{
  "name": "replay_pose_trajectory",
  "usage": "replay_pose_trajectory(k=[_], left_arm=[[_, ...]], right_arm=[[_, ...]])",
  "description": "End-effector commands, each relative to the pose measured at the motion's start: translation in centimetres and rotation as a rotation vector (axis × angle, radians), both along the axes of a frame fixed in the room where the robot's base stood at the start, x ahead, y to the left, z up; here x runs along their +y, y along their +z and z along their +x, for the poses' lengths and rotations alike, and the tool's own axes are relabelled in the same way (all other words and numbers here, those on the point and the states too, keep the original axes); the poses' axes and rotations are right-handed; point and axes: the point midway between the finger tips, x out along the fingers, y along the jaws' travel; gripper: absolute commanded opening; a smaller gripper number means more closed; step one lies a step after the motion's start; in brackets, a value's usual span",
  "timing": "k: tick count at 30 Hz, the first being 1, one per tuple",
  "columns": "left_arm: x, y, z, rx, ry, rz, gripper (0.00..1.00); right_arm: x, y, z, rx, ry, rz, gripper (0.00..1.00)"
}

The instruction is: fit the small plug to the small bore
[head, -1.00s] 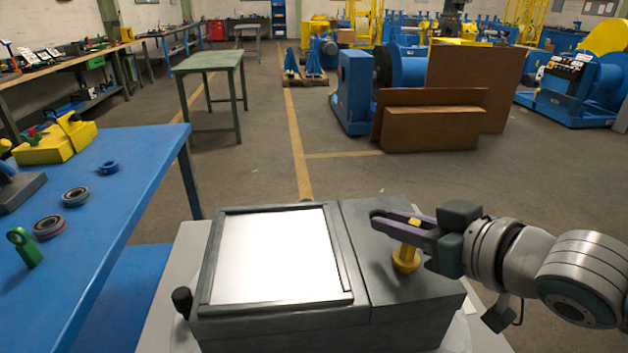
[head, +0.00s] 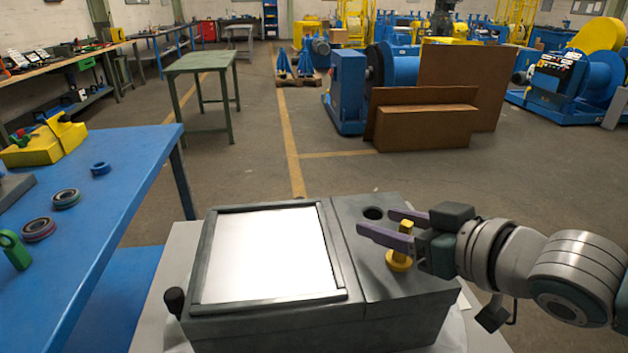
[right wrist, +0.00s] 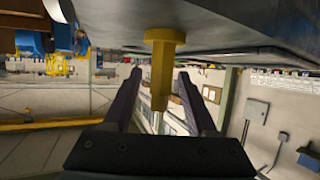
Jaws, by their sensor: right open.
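The yellow plug (head: 399,260) stands upright on the right part of the grey housing's top (head: 352,226), with a round flange at its foot and a narrower stem. I cannot tell whether anything lies under the flange. A dark round bore (head: 373,213) shows in the same top, behind and left of the plug. My right gripper (head: 378,222) is open, with its purple fingers on either side of the plug's stem. In the right wrist view the plug (right wrist: 163,65) shows between the parted fingers (right wrist: 160,76). My left gripper is not in view.
A framed white panel (head: 266,256) covers the housing's left part, with a black knob (head: 174,300) at its side. A blue table (head: 120,190) at the left carries rings (head: 66,199), a green part (head: 14,250) and a yellow block (head: 40,145).

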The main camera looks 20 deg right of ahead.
Motion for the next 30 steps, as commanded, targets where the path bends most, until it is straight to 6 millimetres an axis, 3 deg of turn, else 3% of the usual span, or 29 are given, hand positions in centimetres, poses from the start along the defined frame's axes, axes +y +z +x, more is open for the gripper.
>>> replay_pose_trajectory(k=[16,21,30], left_arm=[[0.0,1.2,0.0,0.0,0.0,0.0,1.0],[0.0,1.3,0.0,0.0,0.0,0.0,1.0],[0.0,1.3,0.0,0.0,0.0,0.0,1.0]], right_arm=[[-1.3,3.2,-7.6,0.003,0.0,-0.001,0.57],[-1.5,3.7,-8.7,-0.001,0.001,0.0,0.57],[-1.5,3.8,-8.8,-0.001,0.0,-0.001,0.57]])
